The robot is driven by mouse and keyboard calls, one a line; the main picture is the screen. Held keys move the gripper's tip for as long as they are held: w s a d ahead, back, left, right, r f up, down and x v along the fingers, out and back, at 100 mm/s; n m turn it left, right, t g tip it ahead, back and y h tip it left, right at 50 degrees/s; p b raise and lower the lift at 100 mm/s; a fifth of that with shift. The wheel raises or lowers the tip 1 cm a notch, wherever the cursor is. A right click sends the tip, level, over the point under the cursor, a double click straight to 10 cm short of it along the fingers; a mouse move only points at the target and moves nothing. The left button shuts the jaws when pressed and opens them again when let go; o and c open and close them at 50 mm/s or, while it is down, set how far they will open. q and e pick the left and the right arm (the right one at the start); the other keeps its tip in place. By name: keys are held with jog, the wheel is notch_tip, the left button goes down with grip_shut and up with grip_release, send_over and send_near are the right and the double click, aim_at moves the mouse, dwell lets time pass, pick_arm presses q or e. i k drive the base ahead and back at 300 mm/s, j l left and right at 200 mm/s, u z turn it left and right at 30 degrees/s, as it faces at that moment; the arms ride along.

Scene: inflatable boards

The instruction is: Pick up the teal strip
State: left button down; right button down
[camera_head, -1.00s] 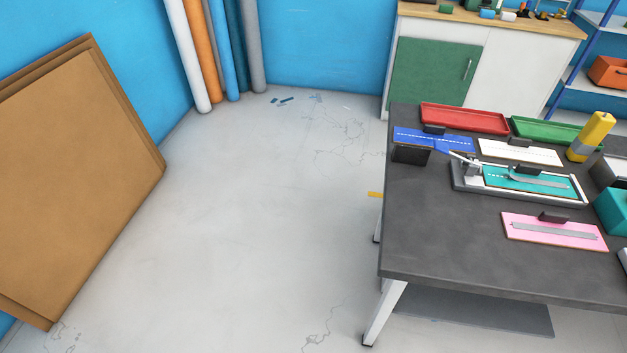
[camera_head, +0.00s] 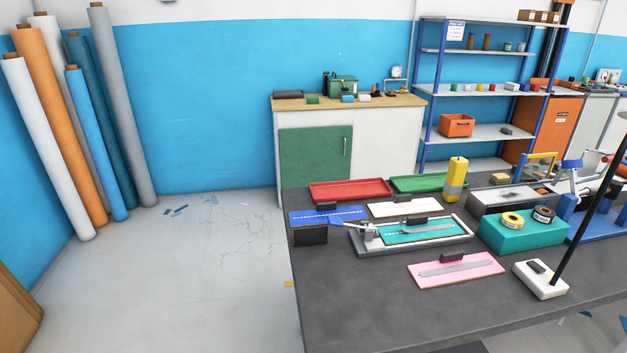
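The teal strip (camera_head: 402,236) lies flat in a grey-white tray-like fixture (camera_head: 455,240) on the dark workbench (camera_head: 340,300). It has a white dashed line, and a grey bar and a dark block lie on top of it. A metal clamp-like part (camera_head: 370,233) sits at the fixture's left end. Neither of my grippers shows in the head view.
Around the fixture lie a blue strip (camera_head: 340,213), a white strip (camera_head: 385,209) and a pink strip (camera_head: 430,280). Red (camera_head: 350,190) and green (camera_head: 430,184) trays stand behind. A teal block (camera_head: 522,238) with tape rolls and a lamp base (camera_head: 541,280) stand right. The bench's front left is clear.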

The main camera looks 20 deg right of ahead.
aim_at(417, 229)
jog(key=l+z, duration=0.1)
jog(key=z, duration=0.35)
jog(key=i+z, duration=0.1)
jog(key=z, duration=0.4)
jog(key=i+l+z, duration=0.1)
jog(key=z, duration=0.35)
jog(key=j+z, duration=0.15)
jog(key=z, duration=0.55)
jog(key=j+z, duration=0.4)
jog(key=j, duration=0.8)
jog(key=j+z, duration=0.4)
jog(key=j, duration=0.85)
jog(key=k+j, duration=0.1)
jog(key=j, duration=0.35)
jog(key=k+j, duration=0.1)
jog(key=j, duration=0.4)
